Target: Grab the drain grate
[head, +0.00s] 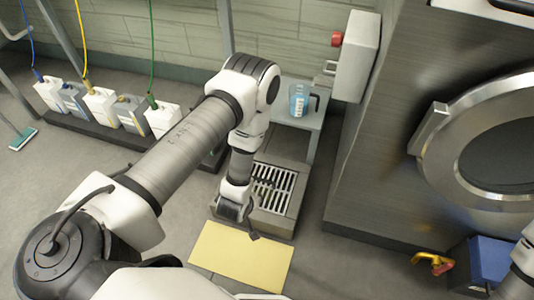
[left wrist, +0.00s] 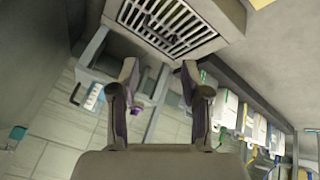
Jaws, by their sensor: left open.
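The drain grate (head: 272,188) is a pale slatted metal grid set in the top of a low grey block on the floor. My left arm partly covers its left side in the head view. In the left wrist view the grate (left wrist: 165,20) is at the top, cut by the frame edge. My left gripper (left wrist: 159,72) is open, its two fingers apart with nothing between them. In the head view my left gripper (head: 250,228) hangs by the near left side of the block, apart from the grate. My right gripper is out of view.
A yellow mat (head: 240,258) lies before the block. A small table (head: 309,122) with a blue-labelled jug (head: 298,100) stands behind it. Several canisters (head: 100,105) line the wall at left. A steel machine (head: 430,70) and blue box (head: 488,262) are at right.

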